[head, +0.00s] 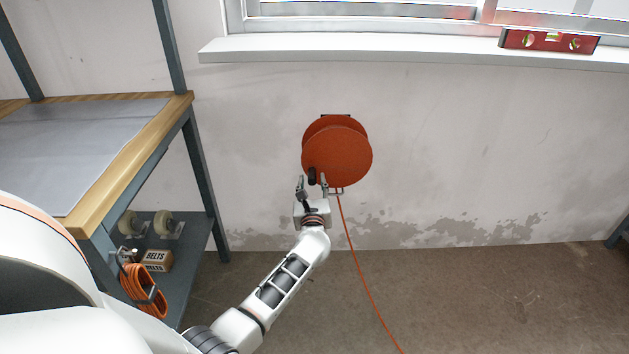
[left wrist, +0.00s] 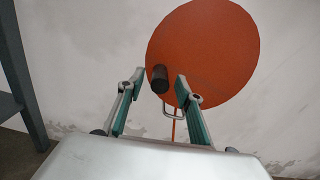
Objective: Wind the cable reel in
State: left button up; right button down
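The orange cable reel (head: 337,150) is mounted on the wall below the window sill. Its round face also fills the upper right of the left wrist view (left wrist: 215,55). A dark crank handle (left wrist: 160,79) sticks out near the reel's lower left edge. An orange cable (head: 361,275) hangs from the reel through a metal loop (left wrist: 183,107) and runs down onto the floor. My left gripper (head: 312,183) is open at the reel's lower left, its fingers on either side of the handle in the picture. I cannot tell whether they touch it. My right gripper is not in view.
A red spirit level (head: 549,41) lies on the sill (head: 400,50).

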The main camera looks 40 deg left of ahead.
pick_arm(q)
jog(key=shift+w+a+f, duration=0.25)
jog(key=shift+w+a, duration=0.15)
jog(key=shift+a, duration=0.05)
jog(key=shift+w+a+r, duration=0.25)
jog(key=shift+w+a, duration=0.15)
jog(key=shift+w, duration=0.05)
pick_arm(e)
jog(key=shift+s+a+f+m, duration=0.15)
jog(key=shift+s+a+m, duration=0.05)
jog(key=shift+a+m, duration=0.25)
pick_arm(q)
grip_shut()
